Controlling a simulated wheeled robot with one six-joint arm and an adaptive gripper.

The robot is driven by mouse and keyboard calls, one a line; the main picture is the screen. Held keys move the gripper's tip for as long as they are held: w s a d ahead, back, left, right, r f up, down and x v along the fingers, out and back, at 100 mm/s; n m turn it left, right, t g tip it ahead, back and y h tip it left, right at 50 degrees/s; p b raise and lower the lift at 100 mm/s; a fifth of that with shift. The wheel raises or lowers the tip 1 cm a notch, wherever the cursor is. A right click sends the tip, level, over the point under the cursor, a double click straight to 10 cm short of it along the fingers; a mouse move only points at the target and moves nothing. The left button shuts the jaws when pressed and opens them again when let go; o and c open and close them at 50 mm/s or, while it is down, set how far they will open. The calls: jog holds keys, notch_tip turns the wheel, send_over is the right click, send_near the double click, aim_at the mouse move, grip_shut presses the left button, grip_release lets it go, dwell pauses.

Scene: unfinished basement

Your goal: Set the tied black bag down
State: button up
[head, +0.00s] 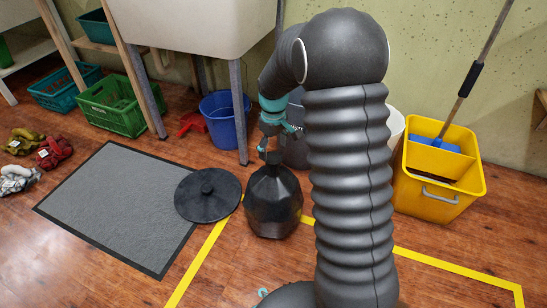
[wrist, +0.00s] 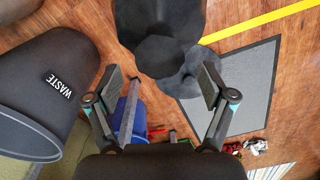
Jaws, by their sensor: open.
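The tied black bag (head: 274,205) stands upright on the wooden floor, just right of a round black lid (head: 207,193). My gripper (head: 269,145) is right above the bag's tied top in the head view. In the wrist view my gripper (wrist: 161,82) is open, its two fingers wide apart with nothing between them. The bag (wrist: 160,20) fills the top middle of that view, beyond the fingertips, and looks clear of both. The lid shows partly behind it. My arm hides some of the area right of the bag in the head view.
A dark bin marked WASTE (wrist: 45,85) stands close by at the left of the wrist view. A grey mat (head: 115,205) lies left of the bag. A blue bucket (head: 222,120), green crate (head: 112,105) and yellow mop bucket (head: 440,180) stand around. Yellow tape (head: 200,258) crosses the floor.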

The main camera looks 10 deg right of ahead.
notch_tip(320, 180, up, 4)
jog(key=shift+s+f, duration=0.1)
jog(key=shift+f, duration=0.05)
jog(key=s+r+m+t, duration=0.4)
jog(key=s+r, duration=1.2)
jog(key=s, duration=0.4)
jog(key=s+m+t, duration=0.1)
jog(key=s+m, duration=0.1)
jog(key=s, duration=0.8)
jog(key=shift+s+f+t, duration=0.15)
jog(key=shift+t, duration=0.15)
